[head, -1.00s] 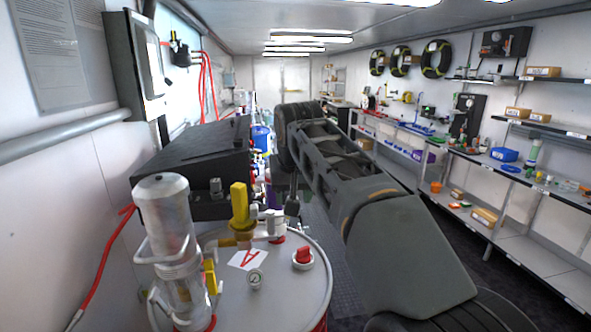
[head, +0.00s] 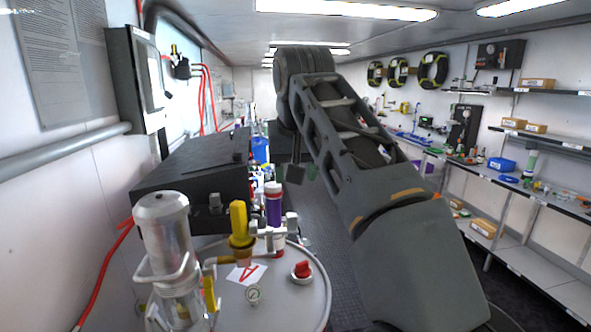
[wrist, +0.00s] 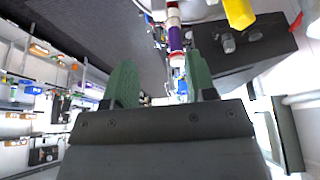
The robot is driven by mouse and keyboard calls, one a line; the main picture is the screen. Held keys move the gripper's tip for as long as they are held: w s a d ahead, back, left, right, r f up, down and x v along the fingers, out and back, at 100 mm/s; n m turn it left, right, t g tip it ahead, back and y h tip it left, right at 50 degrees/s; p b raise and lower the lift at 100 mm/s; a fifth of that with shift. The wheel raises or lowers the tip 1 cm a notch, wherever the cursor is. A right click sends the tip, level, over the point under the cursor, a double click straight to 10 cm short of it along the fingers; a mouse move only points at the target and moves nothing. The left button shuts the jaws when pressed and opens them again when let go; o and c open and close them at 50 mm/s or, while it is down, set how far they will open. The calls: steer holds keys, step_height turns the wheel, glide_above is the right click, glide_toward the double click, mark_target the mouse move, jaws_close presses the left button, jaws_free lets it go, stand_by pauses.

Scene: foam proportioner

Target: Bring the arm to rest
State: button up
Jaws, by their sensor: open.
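My arm (head: 355,150) rises from the lower right, its elbow high near the ceiling lights. A purple-banded cylinder (head: 273,204) stands upright on the drum top beside a yellow handle (head: 239,222). In the wrist view the purple cylinder (wrist: 176,40) appears beyond the fingers, apart from them.
Shelves (head: 520,190) line the right wall. The aisle floor (head: 330,235) looks clear.

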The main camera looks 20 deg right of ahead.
steer(key=shift+f, duration=0.1)
steer(key=s+f, duration=0.3)
steer(key=f, duration=0.7)
steer(key=s+a+f+n, duration=0.1)
steer(key=s+f, duration=0.3)
steer(key=f, duration=0.6)
steer(key=s+f+n+y, duration=0.1)
steer(key=s+f, duration=0.3)
steer(key=f, duration=0.6)
steer(key=shift+s+a+f, duration=0.15)
steer(key=shift+s+a, duration=0.05)
steer(key=shift+s, duration=0.05)
